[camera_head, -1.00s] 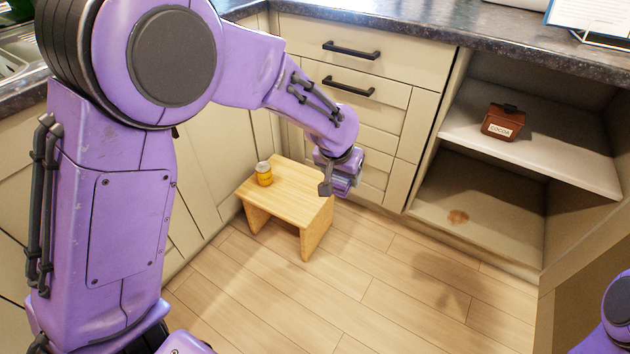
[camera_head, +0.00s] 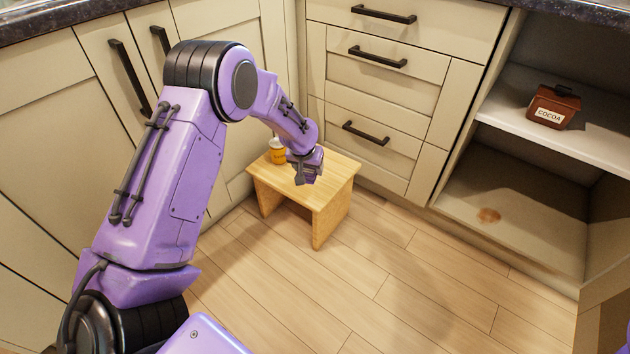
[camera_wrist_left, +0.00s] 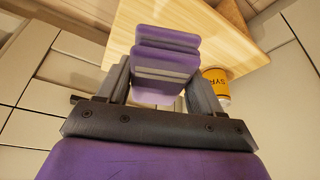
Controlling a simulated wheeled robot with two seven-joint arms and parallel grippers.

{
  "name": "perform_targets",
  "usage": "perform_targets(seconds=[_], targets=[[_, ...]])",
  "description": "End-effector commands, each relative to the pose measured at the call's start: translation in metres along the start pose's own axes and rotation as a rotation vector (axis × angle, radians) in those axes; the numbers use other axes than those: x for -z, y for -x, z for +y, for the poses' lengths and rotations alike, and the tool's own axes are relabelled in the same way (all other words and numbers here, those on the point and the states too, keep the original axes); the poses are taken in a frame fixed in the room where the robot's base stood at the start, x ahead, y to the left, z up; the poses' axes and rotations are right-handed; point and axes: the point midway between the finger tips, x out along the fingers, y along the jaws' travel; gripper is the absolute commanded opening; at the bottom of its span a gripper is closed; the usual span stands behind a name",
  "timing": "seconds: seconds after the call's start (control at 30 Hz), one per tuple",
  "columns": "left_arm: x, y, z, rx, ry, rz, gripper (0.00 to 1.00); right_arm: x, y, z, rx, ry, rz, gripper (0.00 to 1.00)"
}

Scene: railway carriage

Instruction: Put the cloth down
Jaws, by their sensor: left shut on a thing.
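My left gripper (camera_head: 304,168) is shut on the folded cloth, which is purple with a paler grey stripe. The cloth (camera_wrist_left: 166,60) shows clearly between the two dark fingers in the left wrist view. In the head view the gripper appears over the top of a small wooden stool (camera_head: 330,172), and the cloth is hard to tell from my purple wrist. The stool top (camera_wrist_left: 225,45) lies beyond the cloth in the wrist view; I cannot tell whether they touch. My right gripper is not in view.
A yellow syrup tin (camera_head: 277,152) stands on the stool, left of my gripper; it also shows in the wrist view (camera_wrist_left: 216,84). A cocoa box (camera_head: 553,106) sits on the open shelf at right. Cabinets and drawers (camera_head: 385,92) stand behind. The floor (camera_head: 400,290) in front is clear.

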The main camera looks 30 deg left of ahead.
Motion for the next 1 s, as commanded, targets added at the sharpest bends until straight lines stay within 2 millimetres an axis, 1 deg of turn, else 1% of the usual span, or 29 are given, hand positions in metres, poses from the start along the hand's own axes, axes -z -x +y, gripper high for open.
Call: perform_targets(seconds=[0.03,0.1,0.2,0.3,0.47,0.5,0.57,0.6,0.67,0.87,1.0], targets=[[0.008,-0.020,-0.002,0.000,0.004,0.002,0.41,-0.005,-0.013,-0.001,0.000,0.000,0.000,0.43],[0.021,-0.036,-0.003,0.001,0.004,0.000,0.41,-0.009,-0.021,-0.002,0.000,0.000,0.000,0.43],[0.028,-0.068,-0.003,0.001,0.002,-0.002,0.41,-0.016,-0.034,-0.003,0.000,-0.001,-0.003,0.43],[0.036,-0.086,-0.003,0.001,0.002,-0.001,0.41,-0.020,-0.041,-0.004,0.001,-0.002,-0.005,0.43],[0.042,-0.098,-0.003,0.000,0.001,-0.001,0.41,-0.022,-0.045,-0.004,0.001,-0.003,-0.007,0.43],[0.043,-0.103,-0.003,0.000,0.002,-0.001,0.41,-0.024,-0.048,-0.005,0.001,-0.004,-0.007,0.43],[0.038,-0.112,-0.002,-0.001,0.001,-0.002,0.41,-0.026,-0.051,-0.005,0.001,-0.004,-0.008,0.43],[0.034,-0.120,-0.002,0.000,0.000,-0.003,0.41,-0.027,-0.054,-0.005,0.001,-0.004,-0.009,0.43],[0.032,-0.127,-0.002,0.000,0.000,-0.002,0.41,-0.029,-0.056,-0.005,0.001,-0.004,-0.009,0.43],[0.032,-0.126,-0.002,0.000,0.000,-0.001,0.41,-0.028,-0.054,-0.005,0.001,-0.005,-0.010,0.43],[0.030,-0.129,-0.002,0.000,0.000,-0.001,0.41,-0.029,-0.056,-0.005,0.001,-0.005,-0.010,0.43]])
